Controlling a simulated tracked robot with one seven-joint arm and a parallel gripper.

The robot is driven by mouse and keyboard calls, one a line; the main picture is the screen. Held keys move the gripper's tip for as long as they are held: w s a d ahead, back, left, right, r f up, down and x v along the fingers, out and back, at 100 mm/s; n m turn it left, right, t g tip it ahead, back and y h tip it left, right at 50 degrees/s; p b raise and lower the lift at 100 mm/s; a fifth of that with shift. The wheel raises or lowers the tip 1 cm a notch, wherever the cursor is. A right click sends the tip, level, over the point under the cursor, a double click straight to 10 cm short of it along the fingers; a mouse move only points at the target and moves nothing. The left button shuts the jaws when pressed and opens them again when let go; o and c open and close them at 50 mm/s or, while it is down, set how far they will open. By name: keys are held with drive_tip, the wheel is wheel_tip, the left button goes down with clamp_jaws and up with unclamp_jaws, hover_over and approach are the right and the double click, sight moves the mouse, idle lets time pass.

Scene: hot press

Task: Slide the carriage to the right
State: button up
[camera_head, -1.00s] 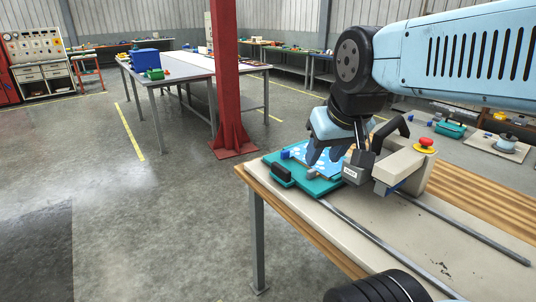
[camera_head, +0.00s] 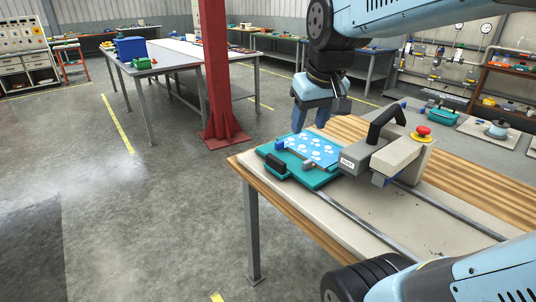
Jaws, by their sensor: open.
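The teal carriage (camera_head: 307,181) sits at the left end of two metal rails (camera_head: 355,222) on the workbench. A blue sheet with white spots (camera_head: 314,150) lies on it. The grey press head (camera_head: 370,158), with a black lever and a red button (camera_head: 422,132), stands just to the right of the carriage. My gripper (camera_head: 310,118) is open and empty, pointing down above the far side of the carriage, apart from it. Its fingertips look clear of the sheet.
The rails run clear to the right of the press head, toward the front. A red column (camera_head: 215,75) stands behind the bench at the left. Open floor lies to the left. A teal box (camera_head: 441,117) and a round pot (camera_head: 497,130) sit on a surface behind.

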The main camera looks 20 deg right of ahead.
drive_tip(key=w+f+n+g, duration=0.2)
drive_tip(key=w, duration=0.9)
drive_tip(key=n+g, duration=0.2)
approach(276, 158)
wheel_tip(276, 158, down, 9)
drive_tip(key=shift+w+f, duration=0.1)
drive_tip(key=shift+f, duration=0.15)
clamp_jaws()
